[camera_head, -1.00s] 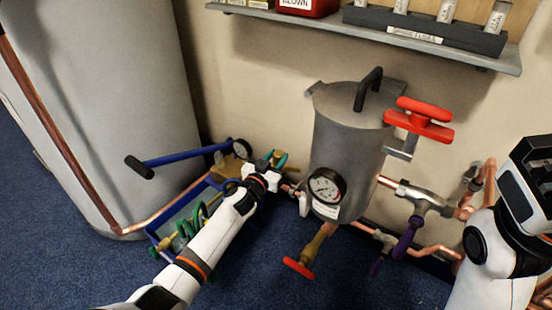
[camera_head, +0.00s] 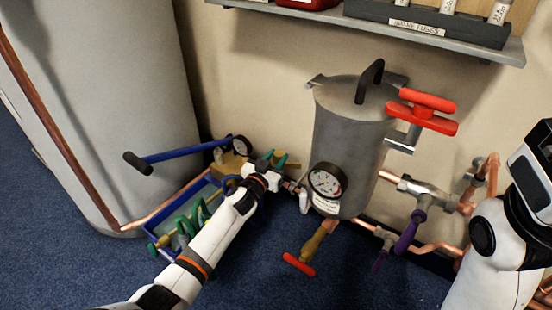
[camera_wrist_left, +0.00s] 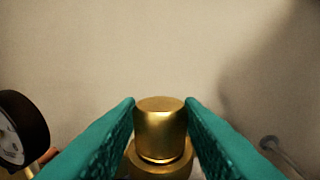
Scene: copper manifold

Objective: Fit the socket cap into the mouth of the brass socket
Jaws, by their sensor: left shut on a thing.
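My left gripper (camera_head: 272,162) has its teal fingers closed on a small brass cylinder, the socket cap (camera_wrist_left: 160,122), seen upright between the fingertips in the left wrist view. A wider brass ring (camera_wrist_left: 160,166) shows just under it. I cannot tell whether that ring is the cap's own flange or the brass socket, nor whether the cap is seated. In the head view the gripper hides the cap, and no socket mouth can be made out. My right arm (camera_head: 490,240) is at the right edge; its fingertips do not show.
A grey canister (camera_head: 348,140) with a gauge (camera_head: 326,181) stands just right of my left gripper. Copper pipes and valves run at right. A shelf (camera_head: 300,13) hangs above.

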